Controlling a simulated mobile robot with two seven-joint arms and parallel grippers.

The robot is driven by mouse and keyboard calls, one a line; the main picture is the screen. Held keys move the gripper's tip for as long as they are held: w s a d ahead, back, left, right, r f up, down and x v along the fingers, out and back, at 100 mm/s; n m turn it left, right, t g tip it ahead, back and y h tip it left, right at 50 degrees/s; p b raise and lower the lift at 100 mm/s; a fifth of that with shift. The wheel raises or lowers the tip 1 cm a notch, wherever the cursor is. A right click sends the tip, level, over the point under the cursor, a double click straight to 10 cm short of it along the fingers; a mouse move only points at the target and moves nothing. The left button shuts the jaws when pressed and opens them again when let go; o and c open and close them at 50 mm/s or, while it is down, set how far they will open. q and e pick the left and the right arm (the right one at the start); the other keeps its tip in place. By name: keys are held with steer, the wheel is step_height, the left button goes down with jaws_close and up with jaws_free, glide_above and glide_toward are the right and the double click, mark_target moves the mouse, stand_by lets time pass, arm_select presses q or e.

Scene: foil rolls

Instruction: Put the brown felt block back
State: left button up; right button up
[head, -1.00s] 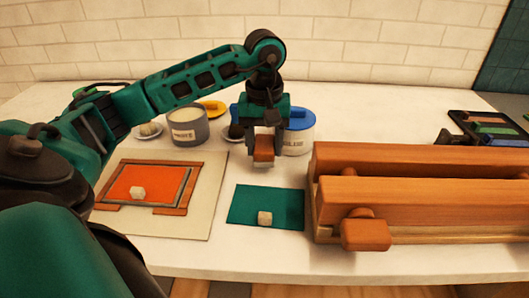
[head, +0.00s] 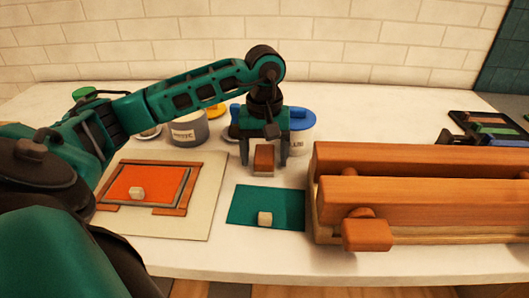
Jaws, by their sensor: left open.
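The brown felt block (head: 264,158), brown with a pale grey lower part, is between the fingers of my left gripper (head: 264,161) in the head view. The gripper points down and is open, with one finger on each side of the block. The block looks upright at counter level, just behind the green mat (head: 242,203); whether it touches either finger is hard to tell. My right gripper does not show.
A wooden press-like frame (head: 410,205) fills the right. An orange panel (head: 125,184) lies on a pale board (head: 205,220) at left. A grey tub (head: 186,130) and a blue-lidded tub (head: 300,138) stand behind. A dark tray (head: 470,118) holds coloured pieces at far right.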

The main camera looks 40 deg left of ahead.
mark_target(264, 153)
arm_select(q)
steer(key=shift+r, duration=0.1)
step_height(264, 153, up, 12)
steer(key=p, duration=0.2)
stand_by(0.8)
